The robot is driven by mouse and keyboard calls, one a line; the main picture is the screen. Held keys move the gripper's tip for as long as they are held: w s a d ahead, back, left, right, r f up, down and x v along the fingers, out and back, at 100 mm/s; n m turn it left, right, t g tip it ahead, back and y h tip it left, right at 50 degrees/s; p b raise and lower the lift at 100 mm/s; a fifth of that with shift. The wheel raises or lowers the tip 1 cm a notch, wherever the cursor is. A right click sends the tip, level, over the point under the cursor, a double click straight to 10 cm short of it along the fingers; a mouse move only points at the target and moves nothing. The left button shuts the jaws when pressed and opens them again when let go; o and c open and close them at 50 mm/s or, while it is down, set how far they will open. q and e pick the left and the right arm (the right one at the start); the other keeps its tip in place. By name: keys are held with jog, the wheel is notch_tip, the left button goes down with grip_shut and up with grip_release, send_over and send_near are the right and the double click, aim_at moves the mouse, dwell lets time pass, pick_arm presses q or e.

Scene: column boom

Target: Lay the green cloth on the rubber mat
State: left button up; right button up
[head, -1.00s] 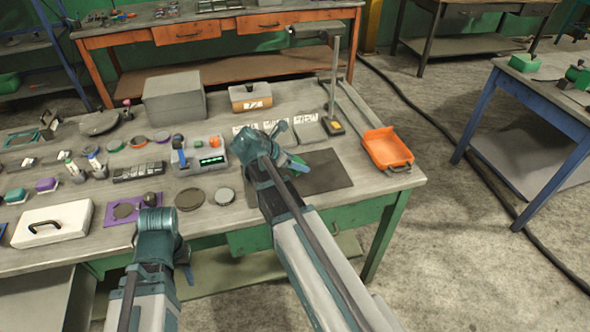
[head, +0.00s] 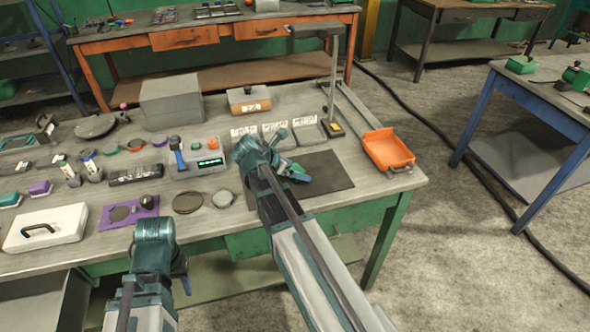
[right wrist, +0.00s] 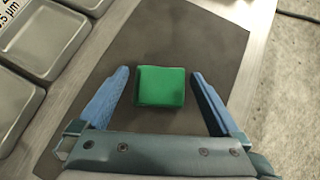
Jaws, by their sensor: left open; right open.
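The green cloth (right wrist: 160,87) is a small folded block, seen from above in the right wrist view. It lies over the dark rubber mat (right wrist: 205,45), inside the mat's edges. In the head view the mat (head: 328,170) is at the right part of the bench, and the cloth is mostly hidden by my right gripper (head: 294,172). In the right wrist view my right gripper (right wrist: 160,74) is open, one blue finger on each side of the cloth, with gaps between. My left gripper (head: 184,273) is low at the bench's front edge, mostly hidden by its own wrist, away from the cloth.
Several grey trays (head: 275,132) border the mat's far side. A lamp stand (head: 332,90) and an orange bin (head: 388,150) stand to its right. A device with a green display (head: 198,160) and round discs (head: 188,202) lie to the left. A white case (head: 45,227) is at far left.

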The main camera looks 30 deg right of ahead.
jog(key=shift+r+p, duration=0.3)
jog(key=shift+r, duration=0.05)
jog(key=p+v, duration=0.8)
jog(key=v, duration=0.3)
jog(key=shift+a, duration=0.4)
jog(key=shift+s+r, duration=0.1)
jog(key=s+a+f+m+y, duration=0.1)
jog(key=s+a+m, duration=0.1)
jog(key=a, duration=0.1)
jog(key=s+a+f+m+y, duration=0.1)
jog(key=s+a+m, duration=0.1)
jog(key=a, duration=0.2)
jog(key=s+a+f+m+y, duration=0.1)
jog(key=s+a+f+m, duration=0.1)
jog(key=a+m, duration=0.1)
jog(key=shift+s+a+y, duration=0.15)
jog(key=shift+a+y, duration=0.15)
jog(key=shift+a, duration=0.05)
jog(key=s+a+f+m+g+y, duration=0.1)
jog(key=s+a+m+y, duration=0.3)
jog(key=s+a+m, duration=0.5)
jog(key=shift+a+f+g, duration=0.3)
jog(key=shift+a+f, duration=0.35)
jog(key=shift+a, duration=0.75)
